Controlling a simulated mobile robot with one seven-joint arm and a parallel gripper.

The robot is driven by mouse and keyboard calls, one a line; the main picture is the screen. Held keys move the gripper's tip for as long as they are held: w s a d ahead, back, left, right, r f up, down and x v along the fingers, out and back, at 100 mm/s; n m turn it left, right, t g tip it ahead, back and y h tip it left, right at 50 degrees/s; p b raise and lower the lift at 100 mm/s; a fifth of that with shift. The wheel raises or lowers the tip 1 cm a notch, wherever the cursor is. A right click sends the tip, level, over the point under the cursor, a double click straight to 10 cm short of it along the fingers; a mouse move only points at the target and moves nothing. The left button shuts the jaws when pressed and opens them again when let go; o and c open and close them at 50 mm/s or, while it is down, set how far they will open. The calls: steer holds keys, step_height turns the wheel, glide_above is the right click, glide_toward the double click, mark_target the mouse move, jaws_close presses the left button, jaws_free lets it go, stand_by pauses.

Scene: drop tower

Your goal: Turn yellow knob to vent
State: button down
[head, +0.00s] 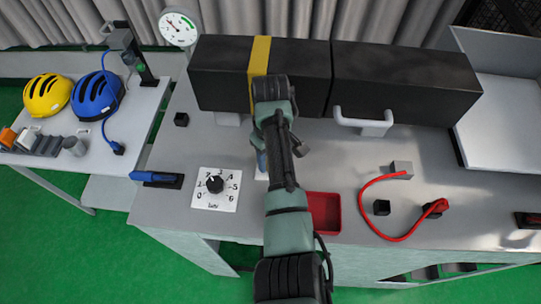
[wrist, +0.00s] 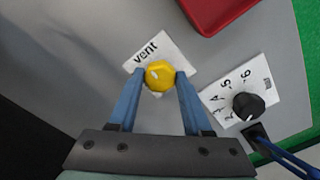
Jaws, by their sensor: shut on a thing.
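The yellow knob (wrist: 159,75) shows in the wrist view on a white plate (wrist: 178,47) with the printed word "vent". The knob has a small pale mark near its lower left side. My gripper (wrist: 160,78) has its two blue fingers on either side of the knob, shut on it. In the head view my arm hides the knob, and only part of my gripper (head: 261,160) shows, below the black box with the yellow stripe.
A black numbered dial (head: 214,185) is left of my arm, and a red tray (head: 323,212) is right of it. The black boxes (head: 400,85) with a grey handle (head: 365,122) stand behind. A red cable (head: 370,220) curves on the right.

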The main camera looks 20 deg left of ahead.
steer(key=shift+r, duration=0.1)
steer(key=shift+c, duration=1.8)
jaws_free()
steer(key=shift+r, duration=0.45)
step_height(320, 180, up, 8)
steer(key=shift+f+b, duration=0.25)
steer(key=shift+b, duration=0.9)
step_height(320, 180, up, 4)
steer(key=p, duration=0.4)
steer(key=shift+r, duration=0.25)
